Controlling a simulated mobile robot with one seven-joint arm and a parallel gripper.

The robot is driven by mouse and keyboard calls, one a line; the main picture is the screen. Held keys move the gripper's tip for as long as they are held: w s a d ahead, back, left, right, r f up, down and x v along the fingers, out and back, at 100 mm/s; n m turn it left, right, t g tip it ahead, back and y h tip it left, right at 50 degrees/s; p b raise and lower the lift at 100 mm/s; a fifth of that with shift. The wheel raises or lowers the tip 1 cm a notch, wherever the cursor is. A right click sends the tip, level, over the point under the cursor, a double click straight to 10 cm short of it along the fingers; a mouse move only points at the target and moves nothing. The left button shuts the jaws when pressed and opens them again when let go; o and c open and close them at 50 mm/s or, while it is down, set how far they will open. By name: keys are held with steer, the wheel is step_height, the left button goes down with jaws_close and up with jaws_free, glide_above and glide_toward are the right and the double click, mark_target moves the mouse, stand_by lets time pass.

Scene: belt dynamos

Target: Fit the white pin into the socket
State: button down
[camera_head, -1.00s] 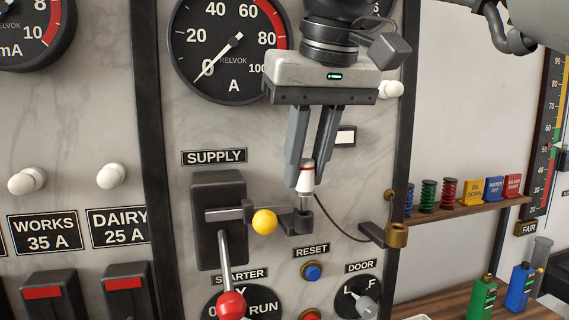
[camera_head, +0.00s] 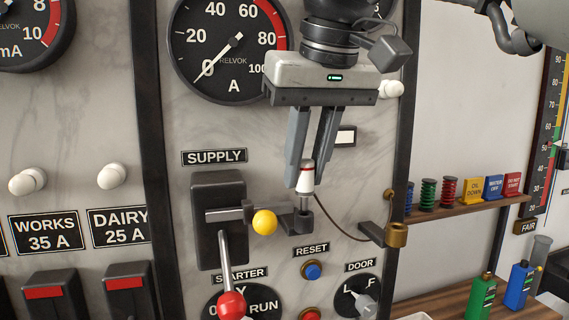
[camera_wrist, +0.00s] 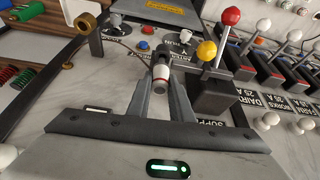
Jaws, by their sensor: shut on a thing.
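The white pin (camera_head: 306,178) has a red band and a short metal shank below. My gripper (camera_head: 306,172) is shut on it and holds it about upright; the pin also shows between the fingers in the wrist view (camera_wrist: 160,78). The shank points down at a small dark bracket (camera_head: 297,223) beside the SUPPLY switch and seems to meet it; how deep it sits is hidden. A thin cord runs from near the pin to a wall bracket with a brass ring-shaped cup (camera_head: 396,236). I cannot tell which of the two is the socket.
The SUPPLY switch (camera_head: 218,232) has a yellow ball (camera_head: 264,222) close left of the pin and a red-knobbed lever (camera_head: 231,304) below. A blue RESET button (camera_head: 312,271) is underneath. A shelf (camera_head: 470,208) with spools stands right.

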steer(key=shift+f+b, duration=0.8)
steer(key=shift+f, duration=0.15)
steer(key=c, duration=1.5)
jaws_free()
steer(key=shift+d, duration=0.15)
steer(key=shift+f, duration=0.1)
steer(key=shift+s+r, duration=0.1)
steer(key=shift+r, duration=0.4)
steer(key=p+v, duration=0.3)
steer(key=v, duration=0.8)
steer(key=shift+d+r, duration=0.15)
steer(key=shift+s, duration=0.1)
